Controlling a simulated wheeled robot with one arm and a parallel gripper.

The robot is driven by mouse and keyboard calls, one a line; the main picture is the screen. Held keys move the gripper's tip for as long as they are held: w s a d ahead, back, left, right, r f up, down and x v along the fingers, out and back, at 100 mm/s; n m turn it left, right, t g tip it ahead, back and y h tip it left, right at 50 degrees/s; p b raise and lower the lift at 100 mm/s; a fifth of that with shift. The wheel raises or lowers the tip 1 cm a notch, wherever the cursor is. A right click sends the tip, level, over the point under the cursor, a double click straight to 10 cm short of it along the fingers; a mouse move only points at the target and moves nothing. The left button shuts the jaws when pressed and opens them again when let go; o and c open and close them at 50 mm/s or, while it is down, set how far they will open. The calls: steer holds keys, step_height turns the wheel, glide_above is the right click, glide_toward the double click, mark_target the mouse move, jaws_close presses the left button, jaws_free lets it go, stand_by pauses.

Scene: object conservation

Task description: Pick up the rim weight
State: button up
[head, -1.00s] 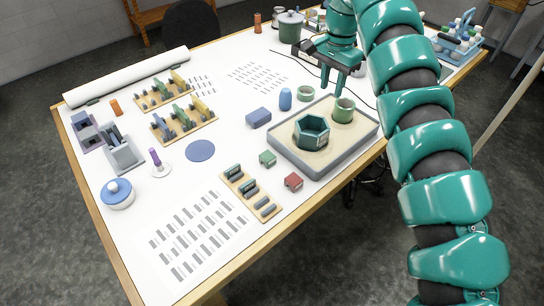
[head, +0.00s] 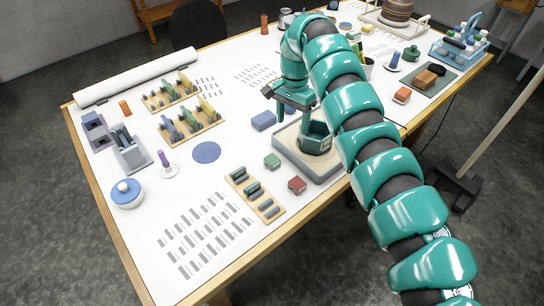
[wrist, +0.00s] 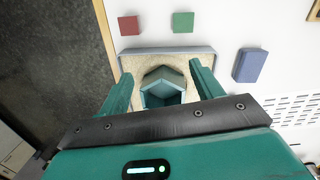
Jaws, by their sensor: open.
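A dark teal hexagonal vessel (head: 315,142) stands in a grey tray of sand (head: 305,168), partly hidden by my arm in the head view. In the wrist view the vessel (wrist: 163,88) lies between my two fingers, its hollow inside facing the camera. My gripper (head: 295,115) is open above the tray. Its fingers (wrist: 162,78) are spread either side of the vessel in the wrist view; whether they touch it cannot be told. I cannot tell which thing is the rim weight. My arm hides the right part of the tray.
A green block (head: 272,160), a red block (head: 297,185) and a blue block (head: 263,120) lie close around the tray. A wooden rack (head: 255,195) lies nearer. The table edge runs close by the tray. White table is clear around the blue disc (head: 207,152).

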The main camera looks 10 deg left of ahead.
steer(key=s+a+f, duration=0.1)
steer(key=s+a, duration=0.1)
steer(key=a, duration=0.3)
steer(key=m+t+p, duration=0.1)
steer(key=m, duration=0.1)
glide_above(272, 159)
steer(key=shift+f, duration=2.55)
steer(key=f, duration=0.1)
steer(key=f+b, duration=0.1)
steer(key=f, duration=0.2)
steer(key=shift+w+d+b, duration=0.1)
steer(key=shift+d+b, duration=0.2)
steer(key=shift+b, duration=0.05)
step_height(272, 159, down, 2)
steer(key=shift+p, duration=0.4)
steer(key=f+p, duration=0.3)
steer(key=shift+a, duration=0.25)
steer(key=shift+f+p, duration=0.4)
steer(key=shift+f, duration=0.75)
steer(key=shift+c, duration=0.4)
steer(key=c, duration=1.1)
